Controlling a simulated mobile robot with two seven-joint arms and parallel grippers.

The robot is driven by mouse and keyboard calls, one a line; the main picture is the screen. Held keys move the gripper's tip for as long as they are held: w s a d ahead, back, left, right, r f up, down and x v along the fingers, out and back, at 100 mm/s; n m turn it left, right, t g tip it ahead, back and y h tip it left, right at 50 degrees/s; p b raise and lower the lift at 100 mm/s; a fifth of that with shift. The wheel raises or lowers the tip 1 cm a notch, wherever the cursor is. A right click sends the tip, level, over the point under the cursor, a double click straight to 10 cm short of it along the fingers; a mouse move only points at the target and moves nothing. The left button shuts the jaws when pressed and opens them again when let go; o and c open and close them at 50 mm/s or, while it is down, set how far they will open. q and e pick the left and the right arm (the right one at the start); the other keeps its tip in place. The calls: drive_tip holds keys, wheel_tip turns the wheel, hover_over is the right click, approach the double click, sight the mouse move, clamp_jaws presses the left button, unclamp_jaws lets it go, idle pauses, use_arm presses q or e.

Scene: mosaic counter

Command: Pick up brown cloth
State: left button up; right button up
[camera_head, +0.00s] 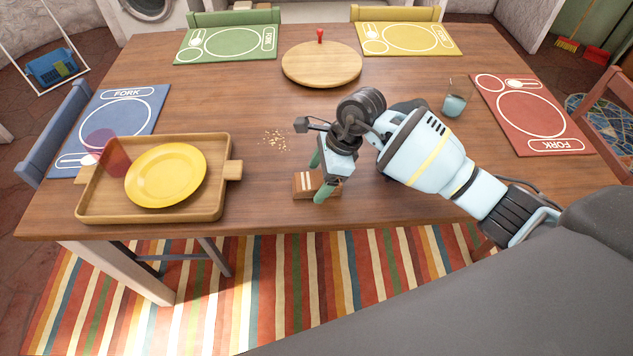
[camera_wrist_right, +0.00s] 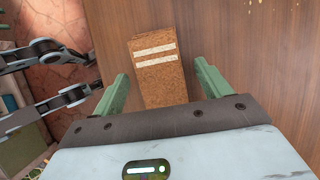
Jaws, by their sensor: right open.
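The brown cloth (camera_head: 303,183) lies flat on the wooden table near its front edge, partly hidden by my right gripper in the head view. In the right wrist view the cloth (camera_wrist_right: 160,75) is a folded brown rectangle with two pale stripes. My right gripper (camera_head: 321,178) is above the cloth. In the right wrist view its two green fingers (camera_wrist_right: 160,82) are open, one on each side of the cloth, with nothing held between them. Whether the fingers touch the table cannot be told.
Crumbs (camera_head: 275,139) lie left of my right gripper. A wooden tray (camera_head: 222,200) with a yellow plate (camera_head: 167,175) and a reddish cup (camera_head: 108,152) stands at left. A round board (camera_head: 322,70) is at the back. A small teal pot (camera_head: 454,105) stands right of my arm.

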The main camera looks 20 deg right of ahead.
drive_tip(key=shift+f, duration=0.2)
idle(0.3)
drive_tip(key=c, duration=1.1)
